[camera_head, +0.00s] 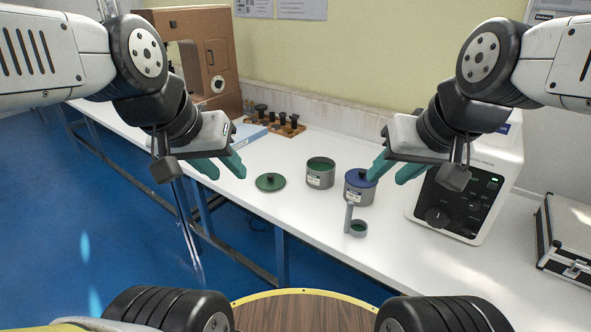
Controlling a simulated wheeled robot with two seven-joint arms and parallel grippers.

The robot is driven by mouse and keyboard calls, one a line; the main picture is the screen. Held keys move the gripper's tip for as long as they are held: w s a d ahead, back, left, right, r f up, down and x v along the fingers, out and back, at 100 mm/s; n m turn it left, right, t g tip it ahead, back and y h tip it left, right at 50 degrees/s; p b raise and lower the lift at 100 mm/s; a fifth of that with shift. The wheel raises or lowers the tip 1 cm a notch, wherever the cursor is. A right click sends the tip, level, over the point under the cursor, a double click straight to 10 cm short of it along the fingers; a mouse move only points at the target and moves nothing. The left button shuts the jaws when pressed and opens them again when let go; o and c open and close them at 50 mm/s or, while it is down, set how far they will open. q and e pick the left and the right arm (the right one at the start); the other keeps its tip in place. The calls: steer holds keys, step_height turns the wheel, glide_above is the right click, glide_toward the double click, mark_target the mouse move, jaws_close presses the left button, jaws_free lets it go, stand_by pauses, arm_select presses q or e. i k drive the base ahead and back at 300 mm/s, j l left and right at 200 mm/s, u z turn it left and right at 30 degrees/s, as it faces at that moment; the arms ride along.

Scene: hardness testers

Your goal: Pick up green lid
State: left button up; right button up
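The green lid (270,182) lies flat on the white table, with a small dark knob on top. Left of it, my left gripper (222,168) hangs above the table edge, its teal fingers apart and empty. An open grey pot (320,173) with a green inside stands right of the lid. A second pot (358,194) wears a blue lid (360,178). My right gripper (388,172) is in front of the right edge of the blue lid in the picture, its fingers apart with nothing seen between them. Whether it touches that lid cannot be told.
A small green-lined cup with an upright handle (357,229) stands in front of the pots. A white machine (455,205) and a silver case (570,240) are at right.

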mark_target(268, 182)
steer(key=i+j+u, duration=0.1)
steer(key=i, duration=0.25)
steer(key=i+j+u, duration=0.15)
steer(key=i+j, duration=0.15)
steer(key=i+j+u, duration=0.1)
steer(key=i, duration=0.35)
